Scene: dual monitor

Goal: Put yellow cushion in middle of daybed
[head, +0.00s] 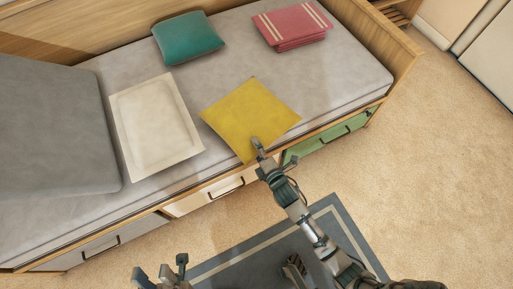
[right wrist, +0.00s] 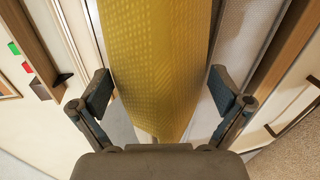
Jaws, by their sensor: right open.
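The yellow cushion (head: 245,112) lies on the front part of the daybed's grey mattress (head: 232,62), about midway along it in the head view. Its near corner reaches the front edge. My right gripper (head: 258,147) is at the cushion's near edge. In the right wrist view my right gripper (right wrist: 160,90) is open, with a finger on each side of the yellow cushion (right wrist: 160,50) and gaps beside it. My left gripper (head: 162,272) is at the bottom of the head view, away from the daybed, with its fingers apart and empty.
On the daybed are a cream cushion (head: 155,120), a large grey cushion (head: 55,130), a teal pillow (head: 187,37) and folded red textiles (head: 291,25). Drawers (head: 210,193) run below the front edge. A blue-grey rug (head: 235,268) lies on the floor (head: 440,170).

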